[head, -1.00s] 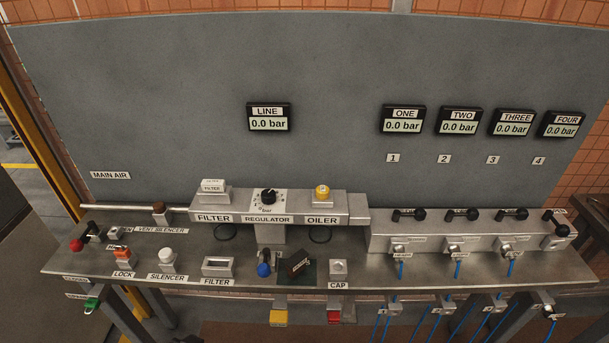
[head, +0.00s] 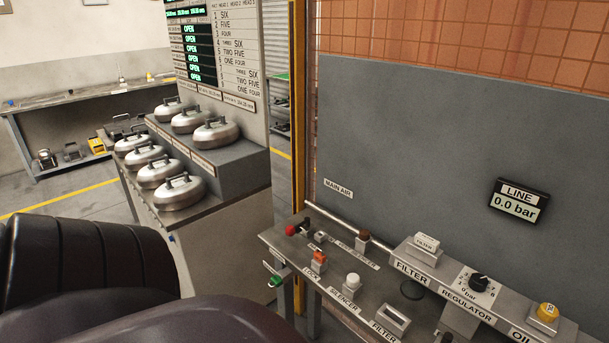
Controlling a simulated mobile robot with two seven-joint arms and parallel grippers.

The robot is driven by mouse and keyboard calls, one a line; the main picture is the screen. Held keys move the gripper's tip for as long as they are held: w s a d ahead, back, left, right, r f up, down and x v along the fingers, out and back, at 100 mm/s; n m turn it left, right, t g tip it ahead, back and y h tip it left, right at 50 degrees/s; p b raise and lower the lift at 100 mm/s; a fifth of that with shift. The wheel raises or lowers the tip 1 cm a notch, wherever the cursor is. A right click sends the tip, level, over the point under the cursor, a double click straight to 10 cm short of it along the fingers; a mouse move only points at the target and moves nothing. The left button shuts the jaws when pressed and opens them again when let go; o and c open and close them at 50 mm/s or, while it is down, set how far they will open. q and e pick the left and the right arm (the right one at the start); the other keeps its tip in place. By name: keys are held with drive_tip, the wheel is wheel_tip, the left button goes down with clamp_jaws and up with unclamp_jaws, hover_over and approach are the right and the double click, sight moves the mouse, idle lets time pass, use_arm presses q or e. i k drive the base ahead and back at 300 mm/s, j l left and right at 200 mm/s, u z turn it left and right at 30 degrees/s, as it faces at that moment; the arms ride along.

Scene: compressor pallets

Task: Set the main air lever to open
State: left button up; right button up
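The MAIN AIR label (head: 338,189) is on the grey wall panel above the left end of the metal bench. The LINE display (head: 519,201) reads 0.0 bar. Neither of my grippers is in view.
The bench also carries an orange lock piece (head: 319,259), a white silencer (head: 352,281) and a regulator knob (head: 479,282). To the left stands a cabinet (head: 220,245) with several metal pots. Dark rounded shapes fill the lower left.

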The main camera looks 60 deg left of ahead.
sight(291, 230)
drive_tip(key=u, duration=1.9)
